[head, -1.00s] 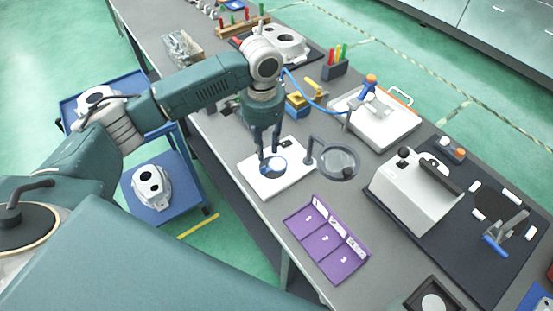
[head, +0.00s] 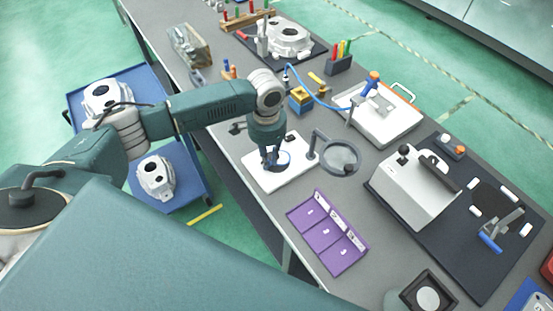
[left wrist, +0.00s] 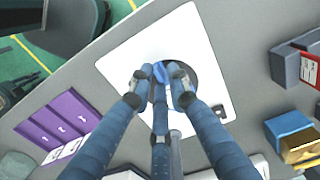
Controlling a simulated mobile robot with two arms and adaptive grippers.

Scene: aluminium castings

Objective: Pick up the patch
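A white square board (head: 263,183) lies on the grey bench, with a dark round area on it that also shows in the left wrist view (left wrist: 208,82). A small blue piece (left wrist: 160,71), which looks like the patch, is at this round area. My left gripper (head: 275,163) points down over it. In the left wrist view my left gripper's fingertips (left wrist: 160,82) stand close around the blue piece. The fingers hide part of it, and I cannot tell whether they grip it. My right gripper is not in view.
A ring magnifier (head: 341,158) stands close right of the board. A purple three-part tray (head: 328,235) lies in front. A white machine (head: 408,192) on a dark mat and a white tray with a blue-hosed tool (head: 385,122) are to the right. A casting (head: 287,38) sits behind.

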